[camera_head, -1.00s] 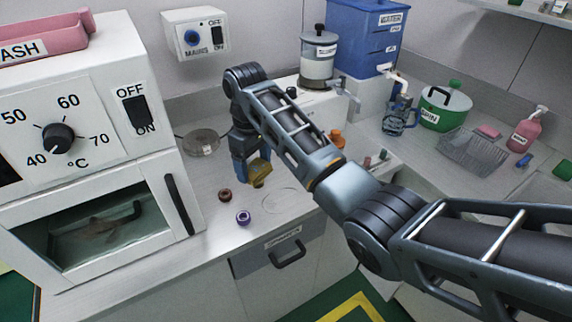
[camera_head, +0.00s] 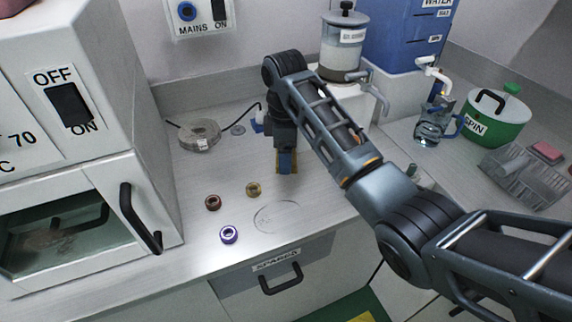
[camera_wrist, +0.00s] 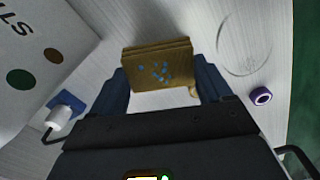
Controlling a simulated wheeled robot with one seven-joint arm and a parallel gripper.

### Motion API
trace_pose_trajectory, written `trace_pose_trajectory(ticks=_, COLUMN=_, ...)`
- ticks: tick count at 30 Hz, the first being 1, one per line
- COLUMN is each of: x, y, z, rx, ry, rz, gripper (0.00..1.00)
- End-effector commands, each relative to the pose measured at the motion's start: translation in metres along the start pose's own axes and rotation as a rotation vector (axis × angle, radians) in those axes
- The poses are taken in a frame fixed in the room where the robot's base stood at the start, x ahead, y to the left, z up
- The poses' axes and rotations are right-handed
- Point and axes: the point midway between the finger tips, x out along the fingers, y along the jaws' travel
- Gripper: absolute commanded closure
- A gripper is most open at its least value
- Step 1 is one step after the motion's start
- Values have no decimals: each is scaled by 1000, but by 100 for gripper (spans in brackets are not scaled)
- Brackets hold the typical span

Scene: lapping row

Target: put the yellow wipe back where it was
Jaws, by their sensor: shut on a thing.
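The yellow wipe (camera_wrist: 157,66) is a folded, brownish-yellow pad with blue specks on its face. My gripper (camera_wrist: 160,80) is shut on it, with one blue finger at each side. In the head view my gripper (camera_head: 286,163) points down over the bench (camera_head: 215,165), right of the olive ring (camera_head: 253,189). Only narrow yellow-brown edges of the wipe show there beside the fingers. I cannot tell whether the wipe touches the bench. A faint round outline (camera_head: 276,217) is marked on the bench in front of my gripper, with nothing on it.
A brown ring (camera_head: 213,203) and a purple ring (camera_head: 228,234) lie left of the outline. The oven (camera_head: 70,190) bounds the left. A lidded jar (camera_head: 343,45) and blue water tank (camera_head: 400,40) stand behind my arm.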

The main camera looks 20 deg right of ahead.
Motion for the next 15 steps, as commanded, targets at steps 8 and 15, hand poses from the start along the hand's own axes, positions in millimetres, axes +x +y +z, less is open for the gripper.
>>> trace_pose_trajectory(ticks=8, x=28, y=-1, z=0, rx=1, ry=-1, rz=-3, gripper=46)
trace_pose_trajectory(ticks=15, x=41, y=0, z=0, rx=1, ry=0, rz=0, gripper=46)
